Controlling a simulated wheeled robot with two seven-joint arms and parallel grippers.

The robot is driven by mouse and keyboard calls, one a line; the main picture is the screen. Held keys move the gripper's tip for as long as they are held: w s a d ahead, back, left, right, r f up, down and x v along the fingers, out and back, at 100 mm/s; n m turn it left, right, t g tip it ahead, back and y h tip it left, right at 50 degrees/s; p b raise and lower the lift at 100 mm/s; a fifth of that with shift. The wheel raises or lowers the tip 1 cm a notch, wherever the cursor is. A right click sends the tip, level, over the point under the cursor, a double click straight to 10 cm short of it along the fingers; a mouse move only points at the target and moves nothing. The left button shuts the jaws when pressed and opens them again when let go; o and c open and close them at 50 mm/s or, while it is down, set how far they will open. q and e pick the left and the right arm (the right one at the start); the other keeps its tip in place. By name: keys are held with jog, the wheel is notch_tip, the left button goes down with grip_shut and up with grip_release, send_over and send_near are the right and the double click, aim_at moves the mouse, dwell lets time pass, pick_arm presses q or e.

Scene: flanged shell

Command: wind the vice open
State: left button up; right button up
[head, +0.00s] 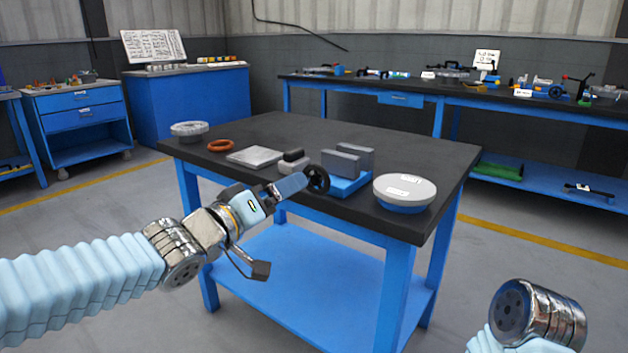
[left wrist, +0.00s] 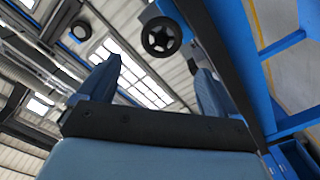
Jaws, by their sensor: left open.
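The vice has a blue base (head: 350,187) and two grey upright jaws (head: 341,165), with a gap between them. It stands at the front edge of the black-topped table. Its black spoked handwheel (head: 317,179) faces my left arm, and the wheel also shows in the left wrist view (left wrist: 161,36). My left gripper (head: 300,183) is just short of the wheel. In the left wrist view its blue fingers (left wrist: 155,85) are wide apart with nothing between them, and the wheel appears beyond their tips.
On the table (head: 280,122) are a round lidded tin (head: 405,189), a grey plate (head: 255,156), an orange ring (head: 221,145), another round container (head: 189,130) and a small grey-and-black block (head: 293,163) close behind the gripper. A blue shelf (head: 290,265) lies below.

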aim_at(312, 178)
pick_arm(q)
jog(key=x, duration=1)
jog(key=shift+w+d, duration=0.15)
jog(key=shift+w, duration=0.1)
jog(key=shift+c, duration=0.3)
jog(key=c, duration=0.8)
jog(key=shift+c, duration=0.2)
